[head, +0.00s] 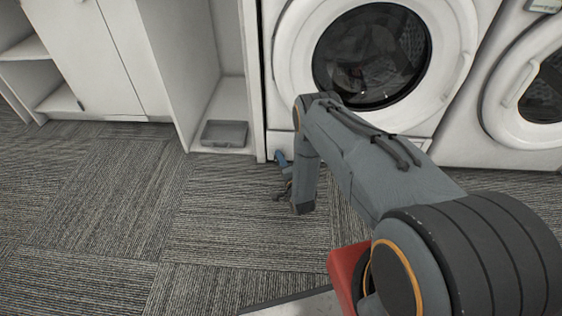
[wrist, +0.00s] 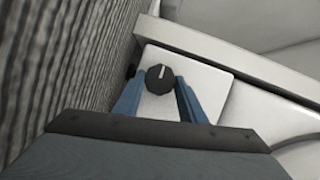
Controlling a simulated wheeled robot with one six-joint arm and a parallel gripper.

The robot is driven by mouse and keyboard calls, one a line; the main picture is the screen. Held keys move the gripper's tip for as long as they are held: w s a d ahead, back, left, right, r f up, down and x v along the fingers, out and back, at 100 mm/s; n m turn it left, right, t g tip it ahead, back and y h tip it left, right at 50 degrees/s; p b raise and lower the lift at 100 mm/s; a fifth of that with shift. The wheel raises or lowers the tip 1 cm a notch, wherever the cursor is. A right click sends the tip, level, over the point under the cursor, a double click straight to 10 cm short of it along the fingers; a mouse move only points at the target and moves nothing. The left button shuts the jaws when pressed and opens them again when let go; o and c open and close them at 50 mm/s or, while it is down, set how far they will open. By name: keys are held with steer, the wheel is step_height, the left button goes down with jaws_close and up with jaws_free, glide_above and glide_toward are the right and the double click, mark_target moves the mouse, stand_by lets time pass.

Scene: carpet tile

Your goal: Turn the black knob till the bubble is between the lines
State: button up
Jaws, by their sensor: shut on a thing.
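The black knob (wrist: 160,75) sits on a white plate (wrist: 206,82) low on the washing machine's front. Its white pointer mark points nearly straight up in the wrist view. My gripper (wrist: 160,84) has one blue finger on each side of the knob and is shut on it. In the head view my gripper (head: 282,160) is at the washer's lower left corner, close to the floor, and the knob cannot be made out there. No bubble or lines can be made out in either view.
The white washing machine (head: 290,50) stands before me, with a second washer (head: 505,140) at right. A white open cabinet (head: 185,60) is at left, with a grey tray (head: 224,133) on its bottom shelf. Carpet (head: 110,200) is clear at left.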

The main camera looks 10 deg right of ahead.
steer(key=shift+d+f, duration=0.1)
steer(key=shift+d, duration=0.05)
stand_by(0.4)
steer(key=o, duration=1)
steer(key=s+p, duration=0.1)
steer(key=s, duration=0.1)
steer(key=s+p, duration=0.1)
steer(key=s, duration=0.2)
steer(key=s+r+p, duration=0.1)
steer(key=s, duration=0.1)
steer(key=shift+s+d, duration=0.2)
steer(key=shift+s, duration=0.2)
